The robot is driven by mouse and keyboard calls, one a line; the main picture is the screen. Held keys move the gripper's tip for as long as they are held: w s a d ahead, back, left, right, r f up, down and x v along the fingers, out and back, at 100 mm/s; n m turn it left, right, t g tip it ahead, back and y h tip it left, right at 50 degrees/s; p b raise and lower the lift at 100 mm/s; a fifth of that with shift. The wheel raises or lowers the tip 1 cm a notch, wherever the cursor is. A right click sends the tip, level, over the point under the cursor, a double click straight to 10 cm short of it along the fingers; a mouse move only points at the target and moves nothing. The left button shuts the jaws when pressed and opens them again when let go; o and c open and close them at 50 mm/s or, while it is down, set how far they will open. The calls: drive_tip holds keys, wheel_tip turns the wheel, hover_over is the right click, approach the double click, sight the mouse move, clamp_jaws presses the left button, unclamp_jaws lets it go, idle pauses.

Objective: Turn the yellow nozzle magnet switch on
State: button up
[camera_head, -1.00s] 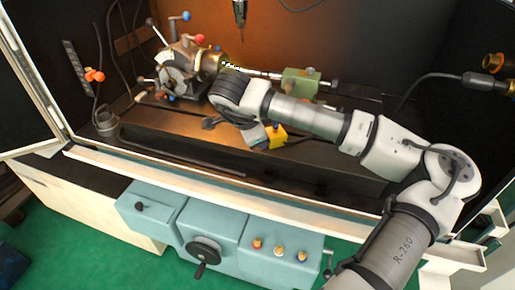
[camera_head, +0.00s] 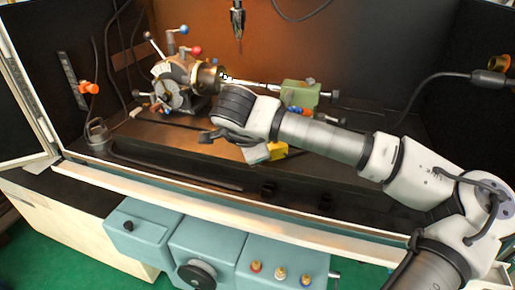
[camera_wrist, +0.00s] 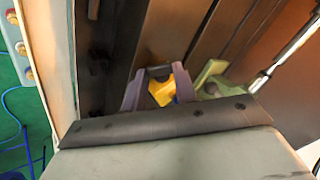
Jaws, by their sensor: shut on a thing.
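The yellow nozzle magnet (camera_head: 279,150) sits on the dark machine bed, partly hidden by my gripper. My gripper (camera_head: 266,153) reaches down over the bed at the magnet's left side. In the wrist view, a yellow part of the magnet (camera_wrist: 162,93) shows between the two purplish fingers of my gripper (camera_wrist: 158,90), which are shut on it. A small blue spot shows beside the yellow part. The switch cannot be made out clearly, nor whether it is on or off.
An indexing chuck (camera_head: 190,80) with red, white and blue knobs stands behind left. A green tailstock (camera_head: 301,93) stands behind the magnet. A tool spindle (camera_head: 238,20) hangs above. A teal control panel (camera_head: 215,250) fronts the enclosure.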

drive_tip(key=o, duration=1)
drive_tip(key=shift+r+p, duration=0.15)
drive_tip(key=shift+p, duration=0.45)
